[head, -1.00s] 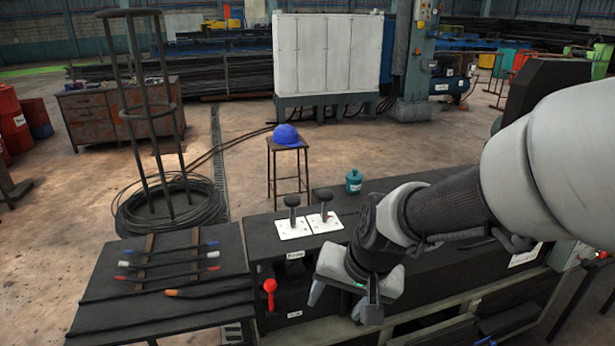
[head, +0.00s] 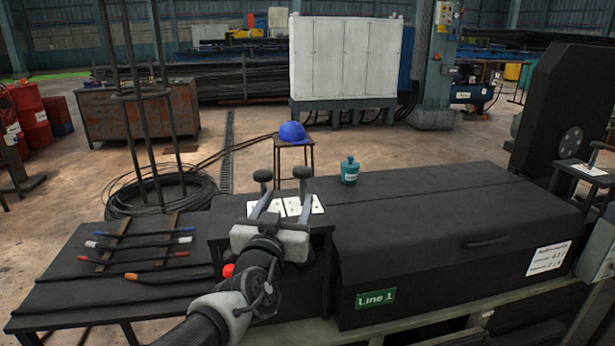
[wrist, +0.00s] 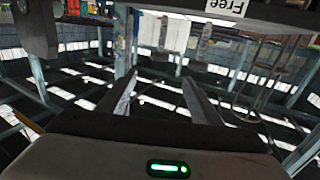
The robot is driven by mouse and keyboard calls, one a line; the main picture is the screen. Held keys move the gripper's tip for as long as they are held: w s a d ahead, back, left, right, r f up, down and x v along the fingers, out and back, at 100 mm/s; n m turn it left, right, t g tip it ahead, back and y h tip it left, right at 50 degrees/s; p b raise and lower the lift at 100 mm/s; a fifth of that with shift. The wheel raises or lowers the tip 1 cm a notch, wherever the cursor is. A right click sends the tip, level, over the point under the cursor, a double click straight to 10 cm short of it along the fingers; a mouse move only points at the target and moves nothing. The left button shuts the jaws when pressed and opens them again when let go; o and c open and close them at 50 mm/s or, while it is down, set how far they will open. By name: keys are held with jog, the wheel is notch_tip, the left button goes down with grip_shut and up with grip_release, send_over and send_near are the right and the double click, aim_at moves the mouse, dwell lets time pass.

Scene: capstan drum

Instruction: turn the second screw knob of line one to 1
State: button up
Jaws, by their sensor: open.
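Two dark upright knobs, one on the left (head: 263,175) and one on the right (head: 303,172), stand on white plates (head: 318,206) on a black bench. Which is the second screw knob, and its setting, I cannot tell. A green "Line 1" label (head: 375,298) is on the black housing beside them. My gripper (head: 286,204) is open and empty in front of the knobs, its fingers overlapping their lower parts in the head view; contact is unclear. In the wrist view the fingers (wrist: 162,96) are spread, with an upside-down "Free" label (wrist: 224,6) above.
A red knob (head: 228,270) is partly hidden by my arm. A table (head: 60,290) with several coloured rods is at the left. The long black housing (head: 440,215) extends right, with a teal canister (head: 350,170) at its back edge. A blue helmet (head: 292,131) sits on a stool behind.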

aim_at(301, 174)
jog(key=w+d, duration=0.1)
jog(key=w, duration=0.4)
jog(key=w+d+b, duration=0.1)
jog(key=w, duration=0.5)
jog(key=w+d+b, duration=0.1)
jog(key=w, duration=0.5)
jog(key=shift+d+f, duration=0.1)
jog(key=shift+s, duration=0.1)
jog(key=c, duration=1.1)
jog(key=shift+o, duration=0.2)
